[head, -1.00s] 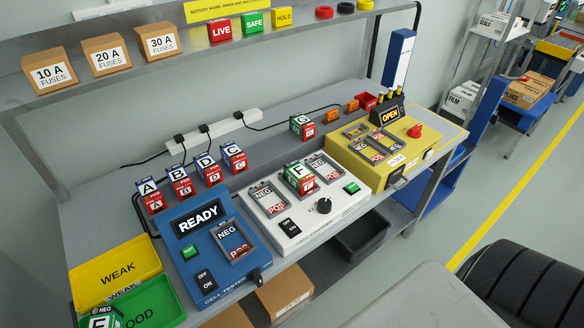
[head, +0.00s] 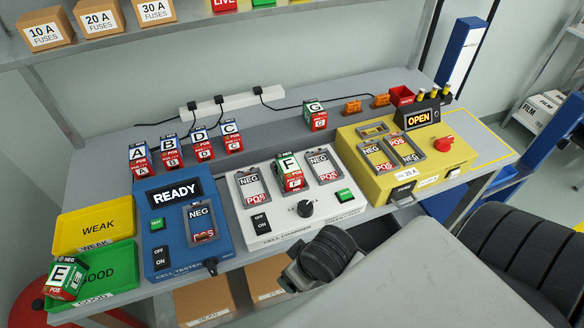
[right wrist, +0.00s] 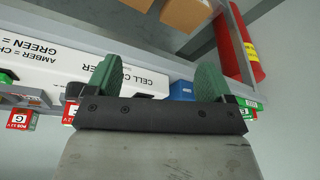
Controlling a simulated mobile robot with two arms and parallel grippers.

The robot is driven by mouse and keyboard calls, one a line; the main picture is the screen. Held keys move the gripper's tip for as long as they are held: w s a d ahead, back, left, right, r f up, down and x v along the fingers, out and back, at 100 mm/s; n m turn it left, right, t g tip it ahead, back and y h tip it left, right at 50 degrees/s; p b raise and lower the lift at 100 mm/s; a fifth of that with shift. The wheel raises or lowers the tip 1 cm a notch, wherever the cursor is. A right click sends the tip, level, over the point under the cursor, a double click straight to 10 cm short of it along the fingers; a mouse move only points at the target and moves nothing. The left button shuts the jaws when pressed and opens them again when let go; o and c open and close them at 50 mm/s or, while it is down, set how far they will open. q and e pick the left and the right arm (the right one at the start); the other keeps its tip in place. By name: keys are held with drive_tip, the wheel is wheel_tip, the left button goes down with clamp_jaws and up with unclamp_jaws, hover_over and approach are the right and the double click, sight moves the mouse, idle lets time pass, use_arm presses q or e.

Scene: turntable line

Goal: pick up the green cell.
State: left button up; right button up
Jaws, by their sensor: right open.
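Three cells have green upper parts and red lower parts. Cell G (head: 315,115) stands upright on the bench behind the charger. Cell F (head: 291,172) stands at the middle of the white charger (head: 275,228), between two empty bays. Cell E (head: 65,277) sits in the green GOOD tray (head: 108,262) at the left. In the right wrist view my right gripper (right wrist: 155,80) is open and empty, its green pads apart near the charger's front edge. Cell G (right wrist: 18,119) shows at the left there. A dark part of my right arm is in front of the bench. My left gripper is not in view.
Blue-topped cells A, B, C and D (head: 171,151) stand in a row left of G. The blue tester (head: 160,233) and yellow box (head: 455,155) flank the charger. A yellow WEAK tray (head: 97,222) lies behind the green one. A shelf (head: 200,22) overhangs the back.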

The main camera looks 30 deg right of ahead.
sight(289, 165)
drive_tip(key=shift+g+y, duration=0.3)
drive_tip(key=shift+g, duration=0.1)
drive_tip(key=w, duration=0.4)
drive_tip(key=w+r, duration=0.1)
drive_tip(key=w, duration=0.3)
drive_tip(key=w+r, duration=0.1)
drive_tip(key=w, duration=0.3)
drive_tip(key=shift+w+a, duration=0.15)
drive_tip(key=shift+a, duration=0.15)
drive_tip(key=w+d+r+m, duration=0.1)
drive_tip(key=w+d+r, duration=0.2)
drive_tip(key=d, duration=0.1)
drive_tip(key=w+d+r+m+g+h, duration=0.1)
drive_tip(key=w+d+r+m, duration=0.1)
drive_tip(key=w+d+r, duration=0.1)
drive_tip(key=w+d+r+m+h, duration=0.1)
drive_tip(key=w+d+r+m, duration=0.1)
drive_tip(key=w+d+r, duration=0.2)
drive_tip(key=shift+w+d+r, duration=0.1)
drive_tip(key=shift+w+d, duration=0.1)
drive_tip(key=shift+d, duration=0.55)
drive_tip(key=shift+w+d, duration=0.2)
drive_tip(key=shift+d, duration=0.55)
drive_tip(key=f, duration=0.5)
drive_tip(key=shift+w, duration=0.35)
drive_tip(key=shift+f+p, duration=0.75)
drive_tip(key=shift+f, duration=2)
drive_tip(key=shift+a+f+p, duration=0.1)
drive_tip(key=shift+f+p, duration=0.15)
drive_tip(key=shift+p, duration=0.1)
